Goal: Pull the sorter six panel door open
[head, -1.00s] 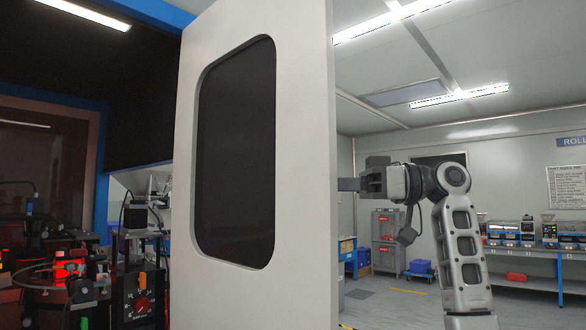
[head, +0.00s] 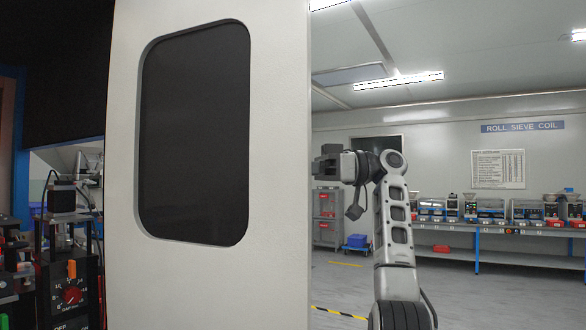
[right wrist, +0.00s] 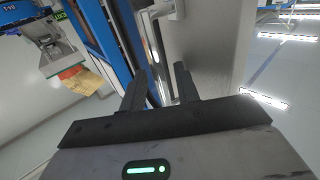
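The sorter's door (head: 277,150) is a pale grey panel with a dark rounded window (head: 195,135). It stands swung out, with the machine's interior showing past its left side. My right gripper (head: 318,166) is at the door's right edge in the head view, its fingertips largely hidden by the panel. In the right wrist view, my right gripper's two dark fingers (right wrist: 160,87) are spread apart, with the door's grey face (right wrist: 215,50) just beyond the right finger. A pale handle-like bracket (right wrist: 167,10) is ahead of them. I cannot tell whether the fingers touch the door. My left gripper is not in view.
Inside the machine at the left is a black unit with a red dial (head: 72,295). A long bench (head: 480,231) with several devices lines the far wall. Blue frame posts (right wrist: 95,45) are close to the left finger. The floor right of the door looks open.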

